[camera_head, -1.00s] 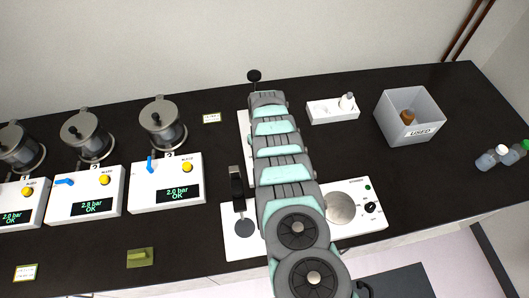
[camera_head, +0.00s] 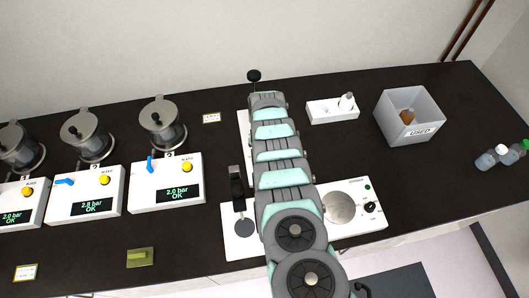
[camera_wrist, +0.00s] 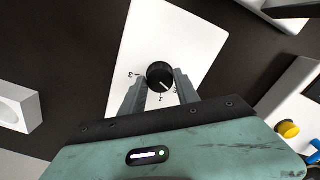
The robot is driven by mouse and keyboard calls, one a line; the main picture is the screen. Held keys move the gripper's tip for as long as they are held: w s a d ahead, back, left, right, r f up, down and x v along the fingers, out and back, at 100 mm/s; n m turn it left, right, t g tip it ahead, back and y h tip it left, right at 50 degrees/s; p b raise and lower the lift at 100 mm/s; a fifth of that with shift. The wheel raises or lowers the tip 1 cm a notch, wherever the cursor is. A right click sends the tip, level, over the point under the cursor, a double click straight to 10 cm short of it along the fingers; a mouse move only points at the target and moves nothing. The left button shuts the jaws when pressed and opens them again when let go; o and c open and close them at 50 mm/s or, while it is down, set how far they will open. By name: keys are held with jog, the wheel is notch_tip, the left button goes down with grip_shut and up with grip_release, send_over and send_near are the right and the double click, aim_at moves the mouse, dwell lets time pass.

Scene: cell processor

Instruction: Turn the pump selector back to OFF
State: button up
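The pump selector is a round black knob (camera_wrist: 160,74) with a white pointer line, on a white panel (camera_wrist: 182,32) in the wrist view. The line points toward the lower right of the picture. Small marks stand around the knob, one like a 3 at its left; the others are hard to read. My gripper (camera_wrist: 161,79) is open, with one finger on each side of the knob and a seemingly narrow gap. In the head view my arm hides the knob and gripper; only the panel's left edge (camera_head: 243,125) shows.
Pump units with displays, blue levers and yellow buttons stand at left, one of them here (camera_head: 167,183). A white device with a round plate (camera_head: 339,208) is at right front. A white rack (camera_head: 333,111) and a grey USED bin (camera_head: 410,118) stand at back right.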

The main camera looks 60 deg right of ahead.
jog(key=o, duration=0.4)
jog(key=shift+o, duration=0.2)
jog(key=shift+r+p, duration=0.75)
jog(key=shift+r, duration=0.9)
notch_tip(320, 180, up, 8)
jog(key=b, duration=0.1)
jog(key=shift+f, duration=0.25)
